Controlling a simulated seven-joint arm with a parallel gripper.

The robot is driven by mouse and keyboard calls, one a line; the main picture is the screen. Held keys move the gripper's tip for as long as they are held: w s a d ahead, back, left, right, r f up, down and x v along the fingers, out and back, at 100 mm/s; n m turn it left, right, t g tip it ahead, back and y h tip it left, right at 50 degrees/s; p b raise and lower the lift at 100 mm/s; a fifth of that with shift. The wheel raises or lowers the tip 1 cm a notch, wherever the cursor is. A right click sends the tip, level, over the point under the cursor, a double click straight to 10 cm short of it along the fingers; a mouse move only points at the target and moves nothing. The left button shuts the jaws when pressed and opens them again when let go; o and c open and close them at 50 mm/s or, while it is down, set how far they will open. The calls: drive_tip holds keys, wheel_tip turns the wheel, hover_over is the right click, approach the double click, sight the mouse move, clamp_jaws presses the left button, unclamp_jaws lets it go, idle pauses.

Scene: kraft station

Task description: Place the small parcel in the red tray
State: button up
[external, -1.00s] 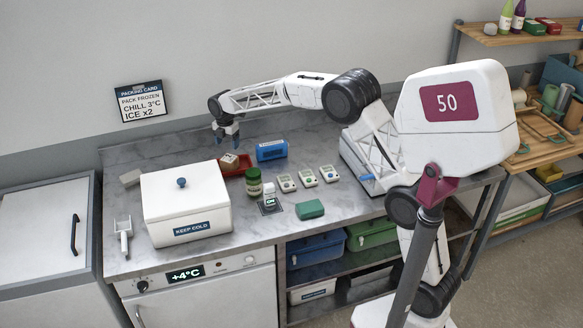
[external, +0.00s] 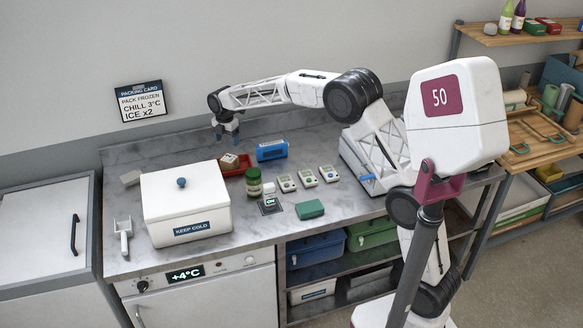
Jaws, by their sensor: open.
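The small parcel (external: 229,160) is a little brown box with a pale top. It sits in the red tray (external: 245,166), at the tray's left part. My gripper (external: 226,137) has blue fingertips pointing down. It is open and empty above the tray and parcel, clear of both.
The white box marked KEEP COLD (external: 186,205) stands in front of the tray. A blue box (external: 272,150) and a green jar (external: 253,182) stand close to it. Several small devices (external: 308,177), a green case (external: 310,209) and a scoop (external: 123,235) lie on the counter.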

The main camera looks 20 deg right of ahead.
drive_tip(key=s+d+r+m, duration=0.45)
drive_tip(key=s+d, duration=0.25)
drive_tip(key=d, duration=0.3)
drive_tip(key=s+d+r+m+t, duration=0.1)
drive_tip(key=s+d+r+m, duration=0.35)
drive_tip(key=s+d, duration=0.4)
drive_tip(key=s+d+r+m, duration=0.4)
drive_tip(key=s+d+r, duration=0.1)
drive_tip(key=d, duration=0.6)
drive_tip(key=s+d+f+m, duration=0.2)
drive_tip(key=s+d+m, duration=0.2)
drive_tip(key=s, duration=0.7)
drive_tip(key=s+d+f+m+t, duration=0.1)
drive_tip(key=s+d+m, duration=0.4)
drive_tip(key=s, duration=0.6)
drive_tip(key=s+d+f+m, duration=0.3)
drive_tip(key=s+d+m, duration=0.2)
drive_tip(key=s+d, duration=0.3)
drive_tip(key=s, duration=0.3)
drive_tip(key=shift+s+d+f+t, duration=0.2)
drive_tip(key=shift+s+t, duration=0.1)
drive_tip(key=shift+s, duration=0.1)
